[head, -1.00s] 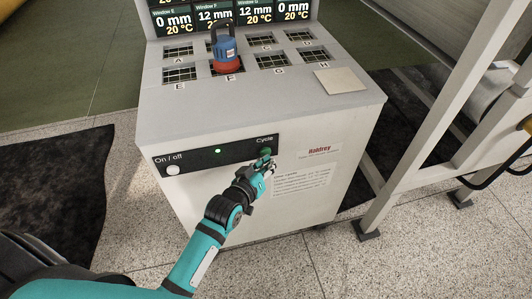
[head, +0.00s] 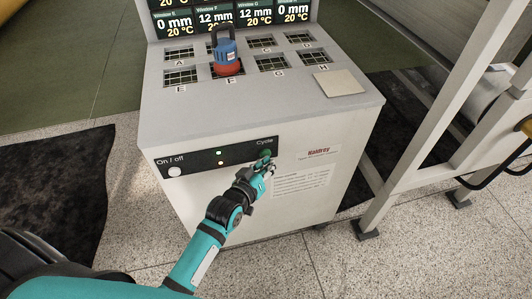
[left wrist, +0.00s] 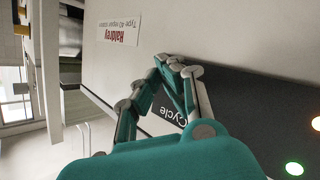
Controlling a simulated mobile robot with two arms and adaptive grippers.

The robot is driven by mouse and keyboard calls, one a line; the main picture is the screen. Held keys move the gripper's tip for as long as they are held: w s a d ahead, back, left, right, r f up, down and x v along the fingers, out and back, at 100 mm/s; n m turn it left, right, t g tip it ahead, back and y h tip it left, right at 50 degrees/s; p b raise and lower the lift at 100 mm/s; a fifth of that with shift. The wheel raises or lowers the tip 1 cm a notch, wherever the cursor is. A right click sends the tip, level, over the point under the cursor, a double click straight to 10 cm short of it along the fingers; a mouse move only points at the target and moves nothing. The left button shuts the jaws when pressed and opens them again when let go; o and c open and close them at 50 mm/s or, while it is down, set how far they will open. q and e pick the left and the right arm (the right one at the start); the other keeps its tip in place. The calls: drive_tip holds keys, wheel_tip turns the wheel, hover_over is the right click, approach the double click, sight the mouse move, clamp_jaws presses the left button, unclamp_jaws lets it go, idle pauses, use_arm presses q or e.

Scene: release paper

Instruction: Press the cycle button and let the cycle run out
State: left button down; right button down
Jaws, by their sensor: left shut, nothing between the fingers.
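The white machine (head: 205,195) has a dark front panel (head: 200,162) with a white On / off button (head: 174,171) at left and the green Cycle button (head: 266,153) at right. Two small lamps glow on the panel, a green lamp (head: 219,152) and an orange lamp (head: 220,163). My left gripper (head: 268,163) is shut and empty, its fingertips at the Cycle button, partly covering it; I cannot tell whether they touch. In the left wrist view the gripper (left wrist: 176,66) is over the panel by the Cycle label (left wrist: 170,118) and hides the button. My right gripper is not in view.
A blue and red tool (head: 226,55) stands in window F on the machine's top, among several gridded windows. A beige square plate (head: 339,82) lies at the top right. Grey metal framework (head: 430,130) stands close on the right. A black mat (head: 60,190) lies on the floor at left.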

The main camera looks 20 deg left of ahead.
use_arm(q)
drive_tip(key=s+d+p, duration=0.3)
drive_tip(key=s, duration=0.2)
drive_tip(key=shift+d, duration=0.25)
idle(0.3)
drive_tip(key=shift+f, duration=0.15)
idle(0.6)
drive_tip(key=s+a+f+m+g, duration=0.15)
drive_tip(key=s+f, duration=0.25)
drive_tip(key=f, duration=0.4)
drive_tip(key=s+d+f+m+g, duration=0.1)
drive_tip(key=s+f+g, duration=0.3)
drive_tip(key=f, duration=0.5)
drive_tip(key=s+a+f+m+g, duration=0.1)
drive_tip(key=s+f, duration=0.4)
drive_tip(key=f, duration=0.3)
drive_tip(key=s+a+f+g, duration=0.2)
drive_tip(key=s+f, duration=0.3)
drive_tip(key=s, duration=0.4)
drive_tip(key=s+a+f+m+g+y, duration=0.1)
drive_tip(key=s+a+f+g, duration=0.1)
drive_tip(key=s+f, duration=0.3)
drive_tip(key=s+a+f+m+g+y, duration=0.1)
drive_tip(key=s+a+f+g, duration=0.2)
drive_tip(key=s, duration=1)
wheel_tip(320, 180, down, 3)
drive_tip(key=shift+s+a+r+p, duration=0.1)
drive_tip(key=shift+s+a+p, duration=0.2)
drive_tip(key=shift+a, duration=0.55)
